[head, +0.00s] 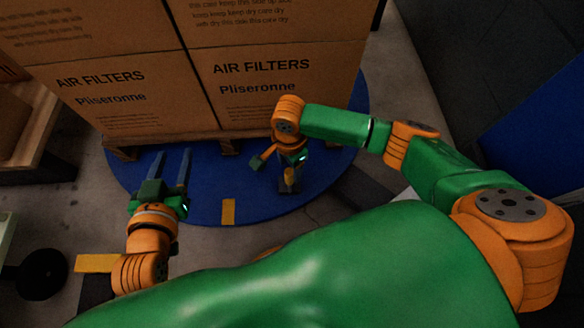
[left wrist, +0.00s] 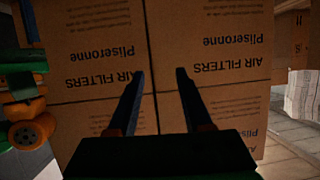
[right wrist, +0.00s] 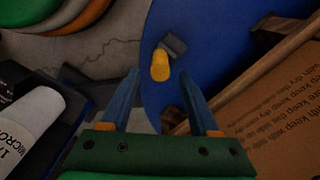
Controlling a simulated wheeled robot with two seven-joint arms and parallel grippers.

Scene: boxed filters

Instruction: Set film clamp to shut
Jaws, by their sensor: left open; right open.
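What looks like the film clamp is a small dark grey block with a yellow-orange handle (right wrist: 159,66), on the blue turntable (right wrist: 205,30). In the head view the clamp (head: 289,176) stands in front of the pallet, partly covered by my right gripper (head: 280,168). In the right wrist view my right gripper (right wrist: 162,84) is open, with the handle showing between and beyond its fingertips, nothing held. I cannot tell whether the clamp is open or shut. My left gripper (head: 172,158) is open and empty over the turntable's left part, its fingers towards the boxes.
Large cardboard AIR FILTERS boxes (head: 110,98) stand stacked on a wooden pallet (head: 228,146) on the turntable. They also fill the left wrist view (left wrist: 85,115). A wooden pallet or table (head: 45,135) is at the left. A blue panel (head: 545,120) is at the right.

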